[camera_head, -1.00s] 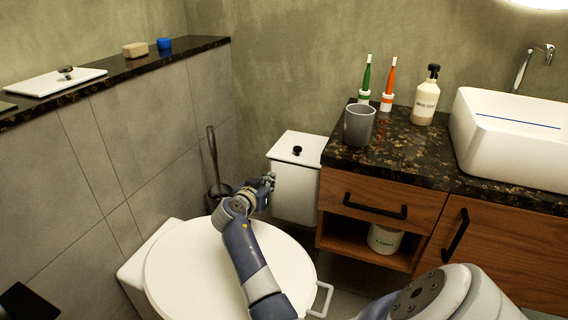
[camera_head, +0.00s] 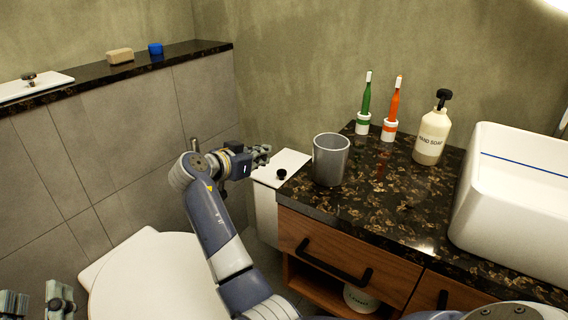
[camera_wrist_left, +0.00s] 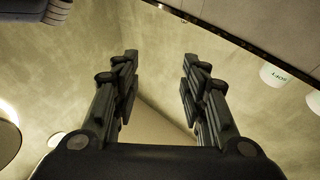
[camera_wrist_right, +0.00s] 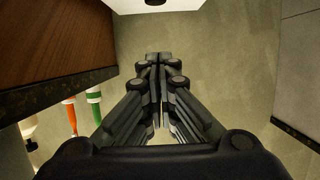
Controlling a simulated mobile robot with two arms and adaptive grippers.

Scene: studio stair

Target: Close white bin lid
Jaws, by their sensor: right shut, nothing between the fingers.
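The white bin (camera_head: 266,215) stands against the wall, left of the vanity. Its white lid (camera_head: 291,160) has a black knob (camera_head: 281,174) and looks flat on top of the bin. My right gripper (camera_head: 264,154) is shut and empty, at the lid's left edge in the head view and covering part of it. I cannot tell whether it touches the lid. Its shut fingers also show in the right wrist view (camera_wrist_right: 158,58). My left gripper (camera_head: 40,303) is far from the bin at the lower left. Its fingers are spread and empty in the left wrist view (camera_wrist_left: 158,75).
A grey cup (camera_head: 330,160) stands at the counter's left corner, close to the bin. Toothbrushes in holders (camera_head: 390,110) and a soap bottle (camera_head: 432,135) stand behind it. The round white toilet lid (camera_head: 160,280) is below my right arm. A tiled ledge (camera_head: 190,49) runs along the left.

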